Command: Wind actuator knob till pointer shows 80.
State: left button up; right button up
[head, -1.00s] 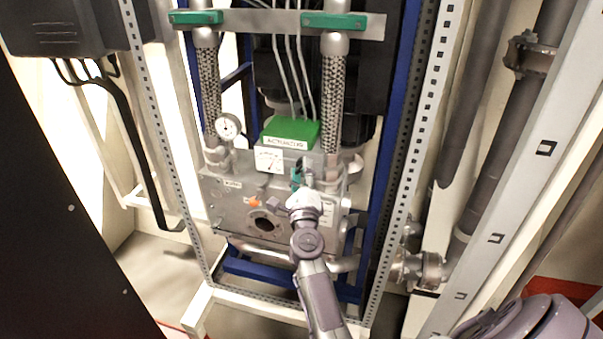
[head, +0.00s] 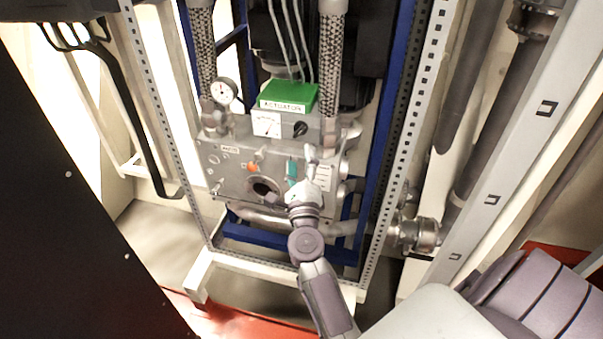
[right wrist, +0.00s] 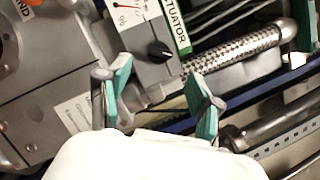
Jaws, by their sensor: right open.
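The actuator (head: 288,97) is a green-topped box with a grey front. Its white dial (head: 266,124) is on the front left and the black knob (head: 300,129) on the front right. The knob (right wrist: 160,50) also shows in the right wrist view, with the dial (right wrist: 133,10) cut off at the top edge; I cannot read the pointer's value. My right gripper (head: 301,166) is open and empty, just below the knob in the head view. In the wrist view its teal-padded fingers (right wrist: 158,78) are spread to either side of the knob, apart from it. My left gripper is out of view.
A grey valve block (head: 232,170) with an orange part (head: 253,167) lies below the actuator. A round gauge (head: 223,91) is at its left. Perforated frame posts (head: 408,150) bound the space on both sides.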

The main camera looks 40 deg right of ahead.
jog(key=v, duration=0.4)
jog(key=shift+s, duration=0.1)
dwell(0.3)
jog(key=w+a+f+n+g+y+p, duration=0.1)
jog(key=a+f+n+y, duration=0.3)
jog(key=f+n, duration=0.3)
jog(key=a+f+n+y+p, duration=0.1)
jog(key=a+f+n+y, duration=0.3)
jog(key=f, duration=0.5)
jog(key=s+a+f+n+g+y, duration=0.25)
jog(key=s+f+n, duration=0.2)
jog(key=f, duration=0.45)
jog(key=s+a+f+n+g+y, duration=0.1)
jog(key=s+a+f+n+g, duration=0.15)
jog(key=f+n, duration=0.4)
jog(key=s+a+f+n+g+p, duration=0.1)
jog(key=s+f+n+g+p, duration=0.15)
jog(key=s+f, duration=0.7)
jog(key=s+d+f+n+g, duration=0.2)
jog(key=s+f+n, duration=0.1)
jog(key=s, duration=0.6)
jog(key=s+d+f+n+g, duration=0.1)
jog(key=s+f+n+g, duration=0.2)
jog(key=s, duration=0.6)
jog(key=s+d+f+n+g, duration=0.2)
jog(key=s+f, duration=0.4)
jog(key=s, duration=0.3)
jog(key=shift+d+f+n+g+h, duration=0.3)
jog(key=shift+f+n+g+h, duration=0.05)
jog(key=shift+n+g, duration=0.35)
